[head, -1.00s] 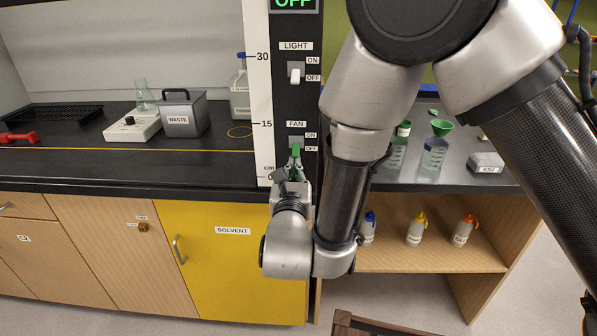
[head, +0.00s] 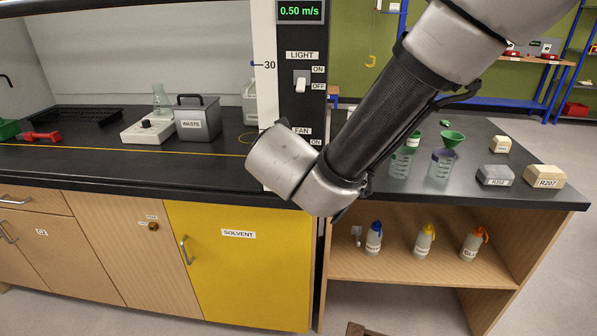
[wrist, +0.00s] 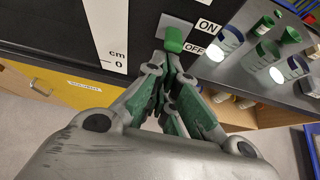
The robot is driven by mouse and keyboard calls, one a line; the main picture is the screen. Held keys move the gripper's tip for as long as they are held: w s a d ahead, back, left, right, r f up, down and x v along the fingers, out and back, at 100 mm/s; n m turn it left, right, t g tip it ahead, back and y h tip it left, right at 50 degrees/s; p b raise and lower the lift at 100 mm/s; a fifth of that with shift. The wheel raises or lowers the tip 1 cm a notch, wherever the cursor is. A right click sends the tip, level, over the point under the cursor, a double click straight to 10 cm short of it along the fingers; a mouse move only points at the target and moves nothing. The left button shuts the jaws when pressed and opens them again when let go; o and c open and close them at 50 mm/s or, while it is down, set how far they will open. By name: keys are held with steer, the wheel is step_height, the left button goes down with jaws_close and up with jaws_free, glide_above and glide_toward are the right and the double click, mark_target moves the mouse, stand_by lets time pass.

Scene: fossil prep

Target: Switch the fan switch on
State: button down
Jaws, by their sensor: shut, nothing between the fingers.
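The fan switch (wrist: 174,40) has a green lever on a grey plate in the black post, beside ON and OFF labels in the wrist view. The lever's exact tilt is hard to tell from this angle. My gripper (wrist: 172,62) is shut and empty, with its fingertips just below the lever; I cannot tell whether they touch it. In the head view my arm hides the switch and the fingers, leaving the FAN label (head: 301,131) in sight. The display (head: 300,11) at the top of the post reads 0.50 m/s in green.
The light switch (head: 301,82), with a white lever, sits above on the same post.

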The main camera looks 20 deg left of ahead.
stand_by(0.3)
steer(key=shift+r, duration=0.7)
